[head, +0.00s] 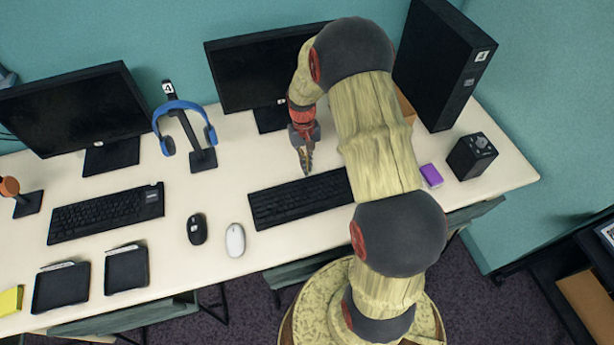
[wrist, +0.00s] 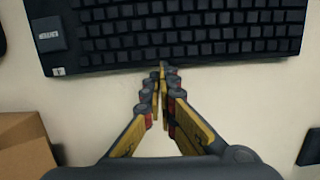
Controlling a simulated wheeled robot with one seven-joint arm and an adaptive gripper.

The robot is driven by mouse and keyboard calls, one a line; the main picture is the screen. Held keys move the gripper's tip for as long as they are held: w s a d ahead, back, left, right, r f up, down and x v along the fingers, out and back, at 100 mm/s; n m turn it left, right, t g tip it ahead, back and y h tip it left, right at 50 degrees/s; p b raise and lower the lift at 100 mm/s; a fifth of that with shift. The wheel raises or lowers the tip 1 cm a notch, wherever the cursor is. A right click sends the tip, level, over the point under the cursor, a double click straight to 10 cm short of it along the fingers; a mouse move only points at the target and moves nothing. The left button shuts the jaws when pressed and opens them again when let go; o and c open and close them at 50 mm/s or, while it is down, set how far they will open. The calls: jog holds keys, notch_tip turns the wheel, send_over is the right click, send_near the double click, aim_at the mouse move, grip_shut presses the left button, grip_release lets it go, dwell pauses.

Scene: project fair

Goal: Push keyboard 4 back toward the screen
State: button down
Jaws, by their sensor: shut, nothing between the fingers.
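The black keyboard (head: 290,202) lies on the white desk in front of the right screen (head: 262,72). My arm hides its right end in the head view. In the wrist view the keyboard (wrist: 185,35) spans the top, with a small white tag near its left corner whose mark is too small to read surely. My gripper (head: 306,172) is shut and empty, pointing down between the screen and the keyboard. In the wrist view its fingertips (wrist: 163,68) are at the keyboard's screen-side edge; I cannot tell whether they touch it.
A black tower (head: 445,65) marked 4, a black cube (head: 472,157) and a purple block (head: 431,175) stand right. Blue headphones (head: 185,125) hang left of the screen. Black (head: 197,229) and white (head: 235,240) mice lie left of the keyboard. A cardboard box (wrist: 25,145) is near my gripper.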

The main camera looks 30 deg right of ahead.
aim_at(316, 201)
jog(key=s+a+b, duration=0.1)
jog(key=s, duration=0.2)
jog(key=s+a+b, duration=0.1)
jog(key=s, duration=0.3)
jog(key=s+a+b, duration=0.1)
jog(key=s, duration=0.2)
jog(key=shift+s+a+f, duration=0.15)
jog(key=shift+s, duration=0.25)
jog(key=shift+f+b, duration=0.4)
jog(key=shift+f, duration=0.2)
jog(key=shift+f, duration=0.1)
jog(key=w+d+p, duration=0.1)
jog(key=w, duration=0.4)
jog(key=w+d+p, duration=0.2)
jog(key=w, duration=0.4)
jog(key=w+d+p, duration=0.1)
jog(key=w+d, duration=0.1)
jog(key=w, duration=0.4)
jog(key=shift+d, duration=0.1)
jog(key=shift+w+r+p, duration=0.15)
jog(key=shift+r+p, duration=0.5)
jog(key=shift+p, duration=0.25)
jog(key=w+d+p, duration=0.1)
jog(key=w, duration=0.2)
jog(key=w+d, duration=0.1)
jog(key=w, duration=0.3)
jog(key=w+d+p, duration=0.1)
jog(key=w, duration=0.3)
jog(key=shift+w+d+p, duration=0.2)
jog(key=shift+d+p, duration=0.1)
